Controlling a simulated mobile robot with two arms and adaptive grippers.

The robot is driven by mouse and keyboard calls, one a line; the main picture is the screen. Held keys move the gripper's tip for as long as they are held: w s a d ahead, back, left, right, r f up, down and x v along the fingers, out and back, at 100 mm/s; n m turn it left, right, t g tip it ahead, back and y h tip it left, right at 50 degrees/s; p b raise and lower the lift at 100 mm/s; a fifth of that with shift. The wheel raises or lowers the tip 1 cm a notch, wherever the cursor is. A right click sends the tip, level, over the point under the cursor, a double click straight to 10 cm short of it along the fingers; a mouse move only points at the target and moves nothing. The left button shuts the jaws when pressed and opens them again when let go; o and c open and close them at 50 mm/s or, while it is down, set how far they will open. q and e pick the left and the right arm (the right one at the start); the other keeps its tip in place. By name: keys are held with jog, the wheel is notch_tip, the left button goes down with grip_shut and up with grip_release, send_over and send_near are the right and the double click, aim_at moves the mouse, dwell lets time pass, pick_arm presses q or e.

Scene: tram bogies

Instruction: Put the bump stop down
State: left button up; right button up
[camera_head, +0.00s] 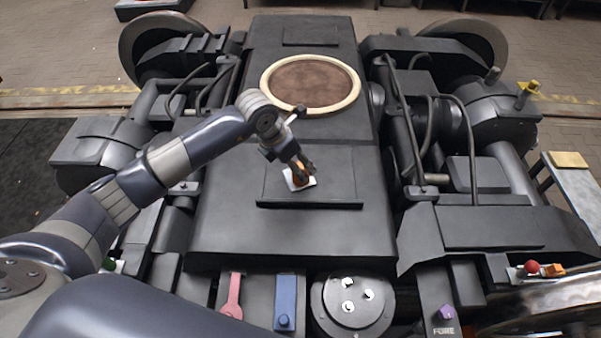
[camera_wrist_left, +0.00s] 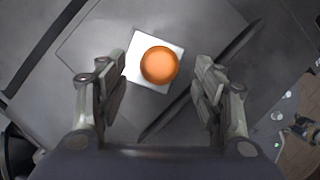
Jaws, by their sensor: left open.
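An orange, round-topped bump stop (camera_head: 298,179) rests on a white square pad (camera_head: 291,186) on the dark plate in the middle of the bogie frame. My right gripper is not in view.
A cream ring (camera_head: 267,87) with a brown centre lies behind the pad. Hoses and cylinders line both sides. In front are a red wrench-shaped part (camera_head: 233,295), a blue bar (camera_head: 285,302) and a round disc (camera_head: 330,304) with white knobs. The frame top around the pad is clear.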

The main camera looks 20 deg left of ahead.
pick_arm(q)
jog(key=shift+x, duration=2.3)
jog(key=shift+w+r, duration=0.15)
jog(key=c, duration=1.3)
jog(key=shift+p, duration=0.3)
